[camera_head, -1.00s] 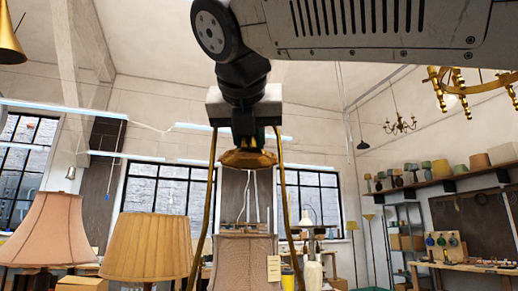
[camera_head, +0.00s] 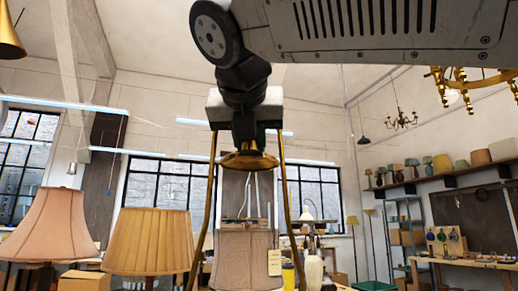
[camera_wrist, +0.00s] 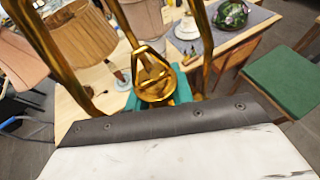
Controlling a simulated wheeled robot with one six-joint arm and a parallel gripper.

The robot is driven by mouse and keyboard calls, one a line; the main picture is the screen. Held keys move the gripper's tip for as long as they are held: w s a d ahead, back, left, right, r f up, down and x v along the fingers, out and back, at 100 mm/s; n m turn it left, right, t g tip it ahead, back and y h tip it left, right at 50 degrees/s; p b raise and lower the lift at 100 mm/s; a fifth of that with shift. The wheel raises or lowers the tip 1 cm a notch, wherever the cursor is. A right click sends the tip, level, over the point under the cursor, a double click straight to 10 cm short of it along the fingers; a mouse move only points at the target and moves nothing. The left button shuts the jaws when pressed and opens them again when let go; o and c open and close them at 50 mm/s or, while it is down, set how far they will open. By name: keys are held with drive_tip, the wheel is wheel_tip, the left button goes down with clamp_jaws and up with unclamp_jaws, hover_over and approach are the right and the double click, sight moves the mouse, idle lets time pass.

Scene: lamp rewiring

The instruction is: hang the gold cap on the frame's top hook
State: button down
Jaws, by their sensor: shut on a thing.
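My gripper (camera_head: 249,147) points down and is shut on the gold cap (camera_head: 250,161), a small flared brass piece that hangs below the fingers. In the wrist view the gold cap (camera_wrist: 157,86) shows beneath a triangular gold loop, with teal parts beside it. The gold frame's bent legs (camera_head: 281,190) run down on both sides of the cap in the head view. In the wrist view, frame bars (camera_wrist: 200,40) pass left and right of it. The frame's top and its hook are hidden behind my gripper; I cannot tell whether the cap touches the hook.
A pleated tan lampshade (camera_head: 152,242) and a pink lampshade (camera_head: 53,225) stand at the left. A beige shade (camera_head: 243,255) with a tag sits below the cap. A green stool seat (camera_wrist: 280,72) is at the right in the wrist view. Space around the cap is open.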

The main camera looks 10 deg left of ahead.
drive_tip(key=c, duration=1.1)
unclamp_jaws()
drive_tip(key=v, duration=0.7)
drive_tip(key=shift+s+r, duration=0.2)
drive_tip(key=shift+s, duration=0.15)
